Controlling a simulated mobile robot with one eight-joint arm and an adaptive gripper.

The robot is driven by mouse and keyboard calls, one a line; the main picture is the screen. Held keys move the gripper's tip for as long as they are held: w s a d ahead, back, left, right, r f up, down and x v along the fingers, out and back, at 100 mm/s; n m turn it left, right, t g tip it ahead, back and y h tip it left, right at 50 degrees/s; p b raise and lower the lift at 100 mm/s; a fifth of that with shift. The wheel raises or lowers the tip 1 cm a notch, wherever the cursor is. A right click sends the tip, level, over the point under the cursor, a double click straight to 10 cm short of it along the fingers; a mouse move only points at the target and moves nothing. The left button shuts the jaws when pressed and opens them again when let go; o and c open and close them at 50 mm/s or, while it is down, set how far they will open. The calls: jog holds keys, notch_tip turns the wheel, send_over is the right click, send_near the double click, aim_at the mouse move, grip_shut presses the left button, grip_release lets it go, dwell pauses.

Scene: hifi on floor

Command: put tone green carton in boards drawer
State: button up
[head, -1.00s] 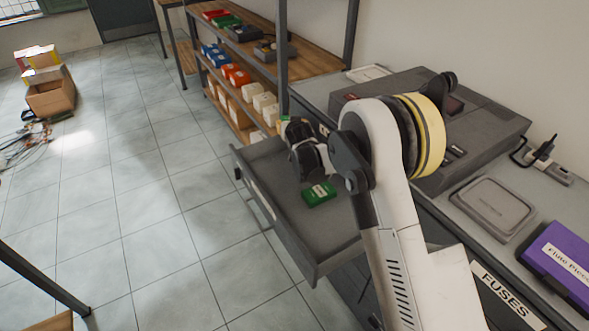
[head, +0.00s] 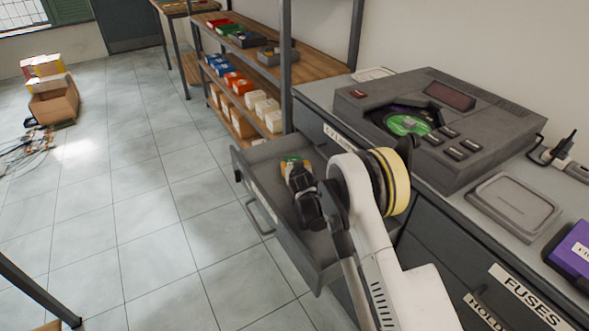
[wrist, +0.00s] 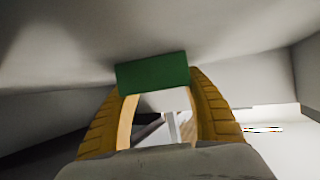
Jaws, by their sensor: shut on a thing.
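The green carton (wrist: 152,73) is held between my gripper's yellow-lined fingers in the wrist view. In the head view only a small bit of green shows at the fingertips. My gripper (head: 294,167) is shut on it, inside the pulled-out grey drawer (head: 262,150). Grey surfaces surround the carton in the wrist view. Whether it touches the drawer floor I cannot tell. The open drawer's front label is too slanted to read. My wrist and arm hide part of the drawer's inside.
A grey hi-fi unit (head: 450,115) with a green disc stands on the counter. A grey lidded case (head: 513,207) and a purple box (head: 574,255) lie nearer. A shut drawer reads FUSES (head: 525,295). A shelf (head: 270,70) with small boxes stands behind. The floor at left is mostly clear.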

jog(key=shift+r, duration=0.15)
jog(key=o, duration=1.2)
jog(key=shift+s+r, duration=0.1)
jog(key=shift+s, duration=0.1)
jog(key=p+v, duration=0.1)
jog(key=v, duration=1)
jog(key=shift+s+d+r, duration=0.1)
jog(key=shift+s+d, duration=0.05)
jog(key=shift+s, duration=0.2)
